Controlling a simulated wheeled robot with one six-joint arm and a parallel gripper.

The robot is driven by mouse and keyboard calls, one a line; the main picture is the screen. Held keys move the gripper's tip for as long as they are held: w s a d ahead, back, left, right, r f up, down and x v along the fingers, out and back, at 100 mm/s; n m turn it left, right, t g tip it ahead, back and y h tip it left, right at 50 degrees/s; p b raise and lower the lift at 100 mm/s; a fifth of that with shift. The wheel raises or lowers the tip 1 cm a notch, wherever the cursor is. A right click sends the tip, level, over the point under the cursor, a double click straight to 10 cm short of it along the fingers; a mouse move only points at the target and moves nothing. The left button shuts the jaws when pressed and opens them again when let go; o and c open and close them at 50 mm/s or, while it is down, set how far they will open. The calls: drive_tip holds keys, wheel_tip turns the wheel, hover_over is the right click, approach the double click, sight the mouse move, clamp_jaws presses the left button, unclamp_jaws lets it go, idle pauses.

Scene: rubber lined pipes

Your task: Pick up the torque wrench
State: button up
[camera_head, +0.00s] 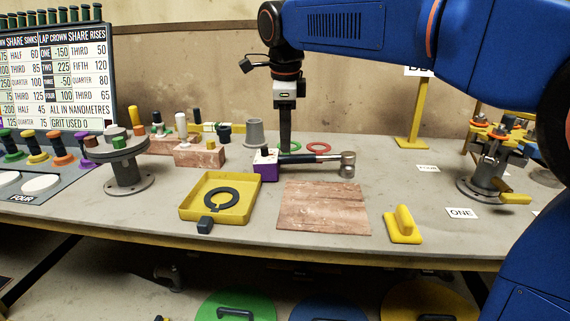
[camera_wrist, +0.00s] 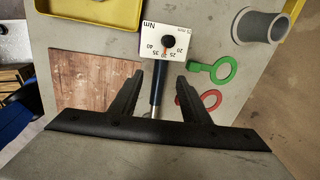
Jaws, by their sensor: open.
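The torque wrench (camera_head: 318,158) lies across the table, with a dark handle, a bluish shaft and a metal hammer-like head at its right end. Its handle end meets a purple box (camera_head: 265,167) with a white dial face and black knob, marked Nm in the wrist view (camera_wrist: 168,42). My gripper (camera_head: 285,149) points down over the handle, near the box. In the wrist view my gripper (camera_wrist: 158,80) is open, with the dark handle (camera_wrist: 156,84) between its fingers. The far end of the wrench is hidden there behind my gripper. I cannot tell whether the fingers touch it.
A brown board (camera_head: 322,208) and a yellow tray (camera_head: 221,214) with a dark ring lie in front. A green ring (camera_wrist: 222,69) and a red ring (camera_wrist: 211,99) lie behind the handle, near a grey cup (camera_head: 255,133).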

sight(287, 159)
drive_tip(key=shift+w+d+f, duration=0.1)
drive_tip(key=shift+w+f, duration=0.2)
drive_tip(key=shift+f, duration=1.1)
drive_tip(key=shift+w+d+f, duration=0.1)
drive_tip(key=shift+w+f, duration=0.15)
drive_tip(key=shift+f, duration=1.15)
drive_tip(key=shift+w+d+f, duration=0.1)
drive_tip(key=shift+w+f, duration=0.2)
drive_tip(key=shift+f, duration=1.1)
drive_tip(key=shift+c, duration=0.4)
clamp_jaws()
